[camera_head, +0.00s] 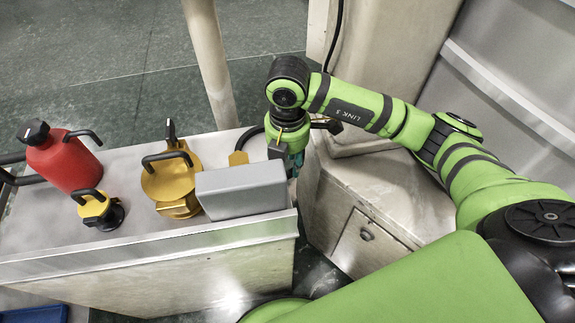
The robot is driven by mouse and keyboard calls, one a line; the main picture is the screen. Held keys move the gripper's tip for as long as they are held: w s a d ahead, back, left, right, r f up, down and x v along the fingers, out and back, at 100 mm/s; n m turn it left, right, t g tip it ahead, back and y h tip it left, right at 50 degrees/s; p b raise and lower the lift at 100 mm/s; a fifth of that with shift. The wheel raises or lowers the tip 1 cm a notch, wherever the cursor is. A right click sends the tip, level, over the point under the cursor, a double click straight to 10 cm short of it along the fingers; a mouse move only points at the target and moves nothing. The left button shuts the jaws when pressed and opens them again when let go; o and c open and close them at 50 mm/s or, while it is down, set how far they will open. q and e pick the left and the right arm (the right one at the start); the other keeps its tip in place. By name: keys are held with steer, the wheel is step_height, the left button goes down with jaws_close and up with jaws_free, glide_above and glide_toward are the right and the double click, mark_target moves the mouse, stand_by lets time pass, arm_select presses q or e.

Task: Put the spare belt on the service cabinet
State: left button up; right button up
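A dark piece also shows on the gripper's other side, by the beige pillar. My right gripper points down at the right end of the metal bench. Its teal fingertips are small and partly covered, so I cannot tell whether they are shut on the band. A low pale cabinet (395,205) with a round latch, probably the service cabinet, stands right of the bench. My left gripper is out of view.
The metal bench (135,250) holds a red canister (66,163), a small yellow-and-black tool (95,207), a larger yellow tool (172,180) and a grey box (243,191). A round post (210,60) and a beige pillar (390,40) stand behind.

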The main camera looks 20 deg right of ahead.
step_height(320, 180, up, 9)
stand_by(0.3)
stand_by(0.5)
